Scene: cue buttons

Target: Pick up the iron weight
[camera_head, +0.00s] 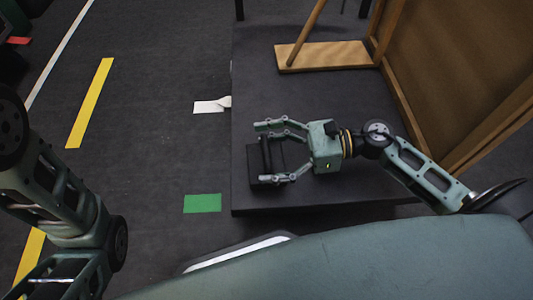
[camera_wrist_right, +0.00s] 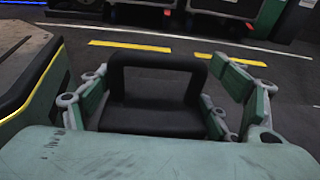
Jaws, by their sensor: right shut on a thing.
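The iron weight (camera_head: 265,180) is a black block with a black handle on top. It is at the left part of the dark platform in the head view. My right gripper (camera_head: 268,152) reaches it from the right, with one finger on each side of the handle, shut on it. In the right wrist view the weight (camera_wrist_right: 152,118) sits between the two fingers of the right gripper (camera_wrist_right: 155,95), its handle arching up. I cannot tell whether its base touches the platform. My left arm shows at the left edge of the head view, but its gripper is not visible.
The dark platform (camera_head: 330,198) has bare room behind the gripper. A wooden base with a post (camera_head: 322,57) stands at the back, and a wooden-framed panel (camera_head: 450,75) at the right. A green patch (camera_head: 202,204) and a white piece (camera_head: 210,106) lie left of the platform.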

